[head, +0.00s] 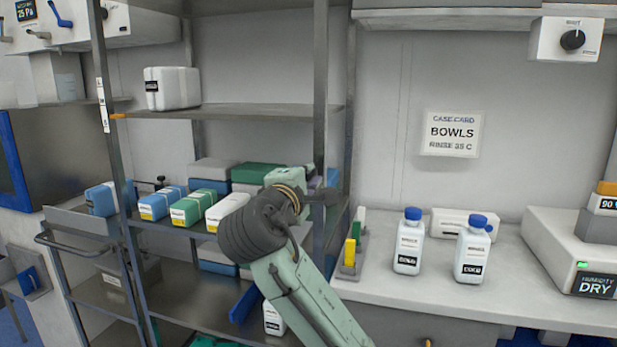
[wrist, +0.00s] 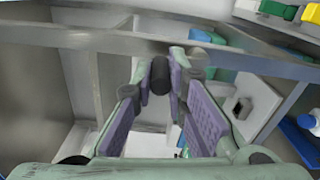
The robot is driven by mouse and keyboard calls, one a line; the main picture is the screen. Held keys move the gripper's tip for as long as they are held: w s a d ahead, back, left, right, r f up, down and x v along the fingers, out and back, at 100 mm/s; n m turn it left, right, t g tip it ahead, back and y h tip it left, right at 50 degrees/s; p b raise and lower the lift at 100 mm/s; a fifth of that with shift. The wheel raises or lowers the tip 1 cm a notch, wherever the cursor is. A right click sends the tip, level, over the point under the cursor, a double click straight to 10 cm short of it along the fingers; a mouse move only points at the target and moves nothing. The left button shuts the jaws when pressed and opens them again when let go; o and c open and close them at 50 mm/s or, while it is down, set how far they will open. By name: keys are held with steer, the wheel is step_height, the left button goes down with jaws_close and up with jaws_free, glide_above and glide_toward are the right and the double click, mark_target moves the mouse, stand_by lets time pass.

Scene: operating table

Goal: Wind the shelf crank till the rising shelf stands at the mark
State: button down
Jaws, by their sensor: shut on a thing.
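My gripper (wrist: 160,84) is shut on a dark cylindrical knob (wrist: 161,70), which I take for the handle of the shelf crank; the fingertips hold it from both sides. In the head view my arm reaches to the rack's right post and hides most of the crank. The rising shelf (head: 235,112) is level and carries a white canister (head: 172,88). An orange pointer (head: 118,116) is at its left front corner. It lies beside the lower half of a white marked strip (head: 103,105) on the left post. The strip's markings are too small to read.
A lower shelf holds blue, green and white packs (head: 192,207) close left of my arm. To the right, a counter (head: 420,297) bears two blue-capped bottles (head: 409,242) and a yellow-and-green item rack (head: 350,255). The rack's right post (head: 320,90) stands close to my gripper.

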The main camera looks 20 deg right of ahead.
steer(key=c, duration=1.6)
jaws_free()
steer(key=v, duration=1.2)
